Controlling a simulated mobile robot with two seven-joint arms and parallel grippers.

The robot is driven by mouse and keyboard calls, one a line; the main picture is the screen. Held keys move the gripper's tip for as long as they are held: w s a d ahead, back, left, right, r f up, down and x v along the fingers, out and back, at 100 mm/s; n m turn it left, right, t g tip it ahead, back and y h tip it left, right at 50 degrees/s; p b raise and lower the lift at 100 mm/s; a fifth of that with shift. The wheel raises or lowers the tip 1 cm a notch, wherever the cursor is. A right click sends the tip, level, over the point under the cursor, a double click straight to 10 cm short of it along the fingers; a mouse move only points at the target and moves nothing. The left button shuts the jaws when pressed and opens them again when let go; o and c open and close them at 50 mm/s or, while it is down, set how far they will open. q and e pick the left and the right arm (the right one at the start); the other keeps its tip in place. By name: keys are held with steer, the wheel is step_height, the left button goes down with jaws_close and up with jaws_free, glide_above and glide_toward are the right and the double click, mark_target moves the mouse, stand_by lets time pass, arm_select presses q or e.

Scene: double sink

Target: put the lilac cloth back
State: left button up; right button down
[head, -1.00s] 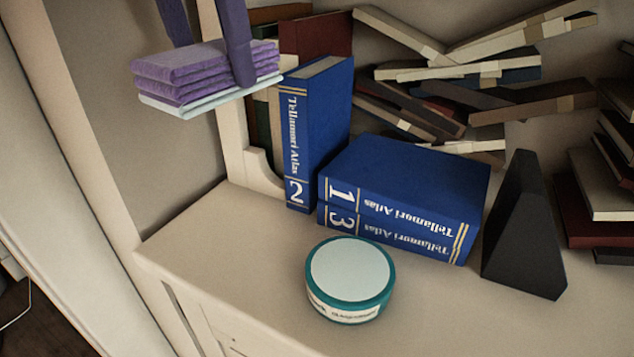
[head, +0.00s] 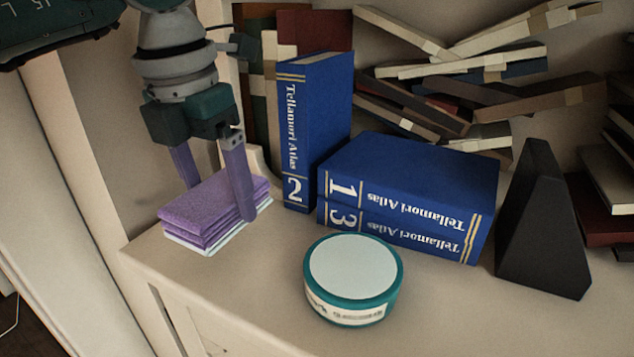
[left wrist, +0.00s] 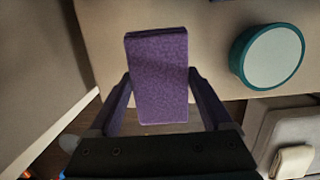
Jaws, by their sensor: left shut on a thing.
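The lilac cloth (head: 212,207) is a folded stack of several layers with a pale layer at its bottom. It is at the left end of the cream surface (head: 275,262), left of the blue book marked 2 (head: 312,135). It looks level and low, at or just above the surface; I cannot tell whether it bears on it. My left gripper (head: 218,198) comes from above, its purple fingers shut on the cloth's two sides. The left wrist view shows the cloth (left wrist: 158,80) between the fingers (left wrist: 163,100). My right gripper is not in view.
A round teal tin with a pale lid (head: 352,272) stands in front of the lying blue books (head: 410,180). A black wedge-shaped block (head: 540,225) is at the right. Piled books fill the back. Bare surface lies between the cloth and the tin.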

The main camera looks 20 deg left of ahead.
arm_select(q)
steer(key=shift+f+b, duration=0.3)
steer(key=shift+f, duration=1.75)
steer(key=shift+f, duration=0.1)
steer(key=o, duration=1)
